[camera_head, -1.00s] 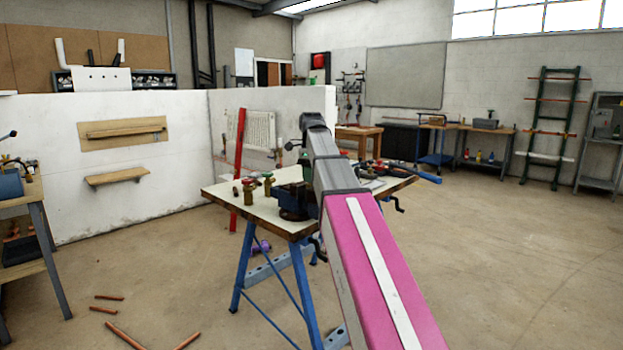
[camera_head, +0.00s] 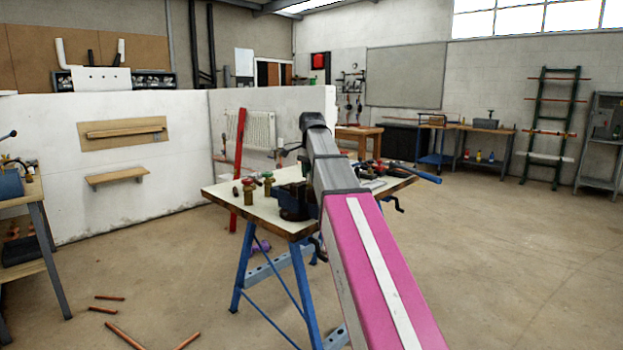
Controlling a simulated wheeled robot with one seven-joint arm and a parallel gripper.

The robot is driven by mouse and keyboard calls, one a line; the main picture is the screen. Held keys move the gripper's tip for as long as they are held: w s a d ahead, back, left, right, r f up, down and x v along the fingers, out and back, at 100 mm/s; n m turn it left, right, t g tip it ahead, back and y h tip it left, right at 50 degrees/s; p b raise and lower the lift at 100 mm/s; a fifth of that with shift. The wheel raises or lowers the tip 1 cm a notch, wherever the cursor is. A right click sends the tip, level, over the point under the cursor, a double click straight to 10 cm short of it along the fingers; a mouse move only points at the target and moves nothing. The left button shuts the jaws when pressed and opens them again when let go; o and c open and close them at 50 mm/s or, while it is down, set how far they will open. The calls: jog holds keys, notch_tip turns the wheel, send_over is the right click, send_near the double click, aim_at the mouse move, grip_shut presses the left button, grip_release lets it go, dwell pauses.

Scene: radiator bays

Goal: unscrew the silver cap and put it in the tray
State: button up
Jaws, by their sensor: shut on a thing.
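My arm (camera_head: 340,180) reaches from the lower right to above the workbench. Its end bends down behind my own links, so my gripper's fingertips are hidden. A small dark part of my wrist (camera_head: 287,149) sticks out to the left of the arm. I cannot make out the silver cap; the area behind the arm is covered. A dark blue vise (camera_head: 294,202) stands on the bench's near edge, partly behind the arm. I cannot clearly identify a tray; a pale grey flat thing (camera_head: 373,184) lies on the bench just right of the arm.
The workbench (camera_head: 230,195) has a pale top and blue legs. Two brass valves with red and green tops (camera_head: 250,192) stand at its left. Tools (camera_head: 400,170) crowd its right side. A red level (camera_head: 237,170) leans behind. Copper pipes (camera_head: 122,335) lie on the floor.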

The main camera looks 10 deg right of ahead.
jog(key=n, duration=0.8)
jog(key=shift+n, duration=0.4)
jog(key=o, duration=0.9)
